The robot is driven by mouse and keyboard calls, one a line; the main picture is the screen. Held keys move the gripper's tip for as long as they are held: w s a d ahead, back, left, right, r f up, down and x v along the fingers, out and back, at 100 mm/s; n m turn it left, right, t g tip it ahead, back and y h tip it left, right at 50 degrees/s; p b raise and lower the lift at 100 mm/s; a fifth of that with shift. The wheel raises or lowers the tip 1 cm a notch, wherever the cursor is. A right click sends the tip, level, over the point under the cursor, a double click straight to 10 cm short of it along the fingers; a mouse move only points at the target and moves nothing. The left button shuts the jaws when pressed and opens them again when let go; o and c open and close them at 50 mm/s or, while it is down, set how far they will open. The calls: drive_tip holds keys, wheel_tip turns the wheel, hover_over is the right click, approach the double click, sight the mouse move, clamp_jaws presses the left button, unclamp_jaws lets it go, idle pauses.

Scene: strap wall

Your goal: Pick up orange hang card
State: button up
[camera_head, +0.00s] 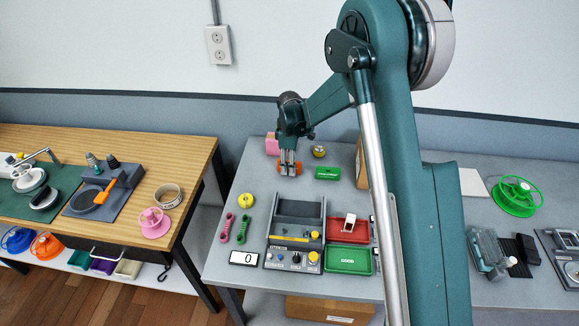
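A small orange item (298,169), which looks like the orange hang card, is at the back of the grey table. My gripper (289,170) points down right at it, with its fingers in front of the orange. Orange shows on both sides of the fingers, and the middle of the item is hidden by them. The fingers look close together, but the view is too small to tell whether they are shut on it or only in front of it. I cannot tell whether the item touches the table.
A pink block (271,144) stands behind the gripper. A green tray (327,173) and yellow roll (319,151) are to its right. A grey device (297,235), a red tray (349,232) and a green "GOOD" tray (349,262) are nearer. Clear table lies just left of the gripper.

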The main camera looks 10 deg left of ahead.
drive_tip(key=shift+f, duration=0.2)
idle(0.4)
drive_tip(key=c, duration=0.7)
drive_tip(key=shift+r, duration=5)
